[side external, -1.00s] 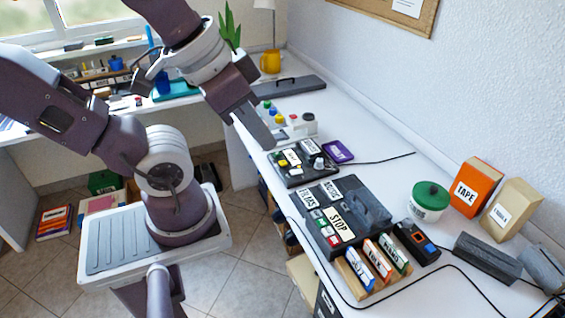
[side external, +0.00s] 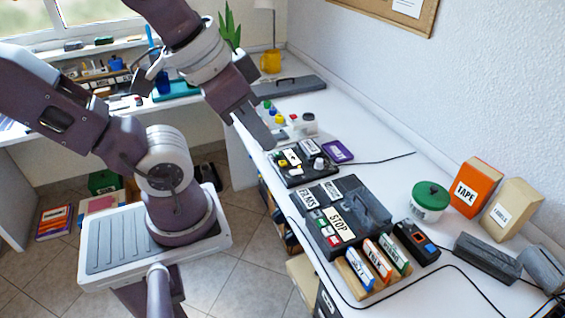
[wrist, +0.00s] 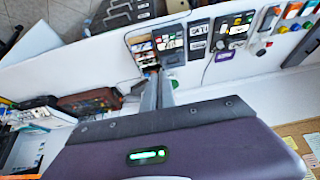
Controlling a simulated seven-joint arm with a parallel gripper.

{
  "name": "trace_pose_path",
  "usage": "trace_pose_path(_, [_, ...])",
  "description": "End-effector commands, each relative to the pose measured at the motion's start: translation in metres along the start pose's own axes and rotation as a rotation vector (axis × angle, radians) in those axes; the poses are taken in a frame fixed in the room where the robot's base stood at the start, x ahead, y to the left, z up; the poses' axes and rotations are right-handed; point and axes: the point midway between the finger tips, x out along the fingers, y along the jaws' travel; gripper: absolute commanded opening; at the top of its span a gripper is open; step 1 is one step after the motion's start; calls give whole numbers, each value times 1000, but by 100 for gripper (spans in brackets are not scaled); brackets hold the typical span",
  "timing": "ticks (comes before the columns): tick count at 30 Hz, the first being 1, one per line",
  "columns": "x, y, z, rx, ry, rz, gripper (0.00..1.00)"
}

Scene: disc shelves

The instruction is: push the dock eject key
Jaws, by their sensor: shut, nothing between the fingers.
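My gripper (side external: 266,143) is shut and empty, pointing down at the left edge of the white desk, beside the smaller black control box. In the wrist view its fingers (wrist: 158,92) are together. A large black device (side external: 377,209) on the desk carries white labels, one reading STOP, and a row of small green, white and red keys (side external: 326,232) on its near left side. A smaller black control box (side external: 293,178) behind it has labels, yellow keys and a pale knob. No eject label can be read, so I cannot tell which key is the dock eject key.
Labelled cases in a wooden rack (side external: 352,283) and a black handset (side external: 416,242) stand near the large device. A green-lidded tub (side external: 430,199), an orange TAPE box (side external: 475,188) and a purple tray (side external: 338,151) are on the desk. A black cable crosses its front.

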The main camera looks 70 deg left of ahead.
Motion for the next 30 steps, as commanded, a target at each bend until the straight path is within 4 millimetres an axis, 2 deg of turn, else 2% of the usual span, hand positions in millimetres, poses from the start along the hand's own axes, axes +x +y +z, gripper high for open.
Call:
trace_pose_path(23, [1, -2, -2, 0, 2, -6, 0])
trace_pose_path(26, [7, -14, -19, -1, 17, -43, 0])
trace_pose_path(30, [26, -53, -63, 14, 58, -152, 0])
